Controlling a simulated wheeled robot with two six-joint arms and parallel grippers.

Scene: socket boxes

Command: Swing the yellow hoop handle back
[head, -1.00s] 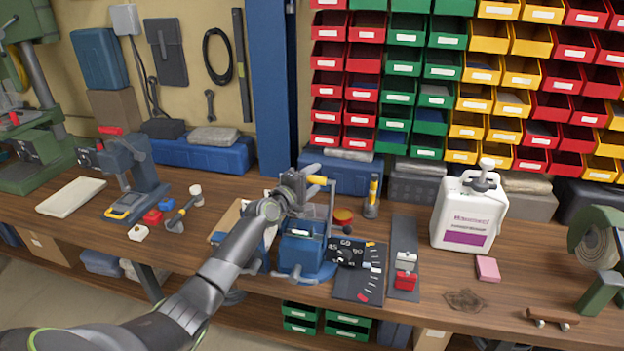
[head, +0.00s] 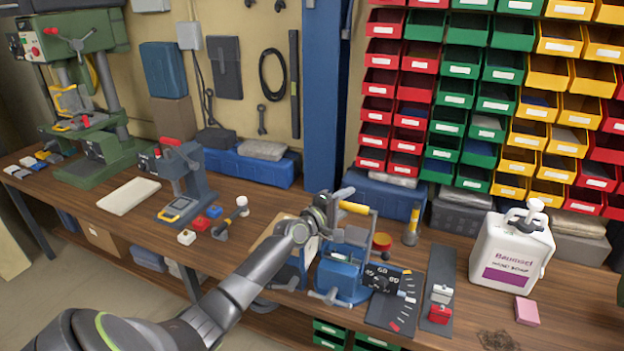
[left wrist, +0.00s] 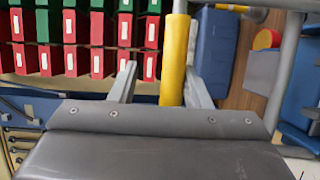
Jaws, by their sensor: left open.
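The hoop handle has a yellow grip (head: 355,208) on a grey frame. It stands up from a blue bench device (head: 343,277) with a black dial plate (head: 385,281) at its right. My left gripper (head: 343,214) is at the left end of the yellow grip and partly covers the hoop. In the left wrist view the yellow grip (left wrist: 173,55) lies between the two open fingers, nearer the right finger. I cannot tell whether it touches that finger. My right gripper is not in view.
A white jug (head: 510,250), a pink block (head: 527,311) and a grey plate with a red switch (head: 440,314) are to the right. A yellow-handled tool (head: 412,225) stands behind right. A blue case (head: 380,198) is behind. A small press (head: 185,185) stands left.

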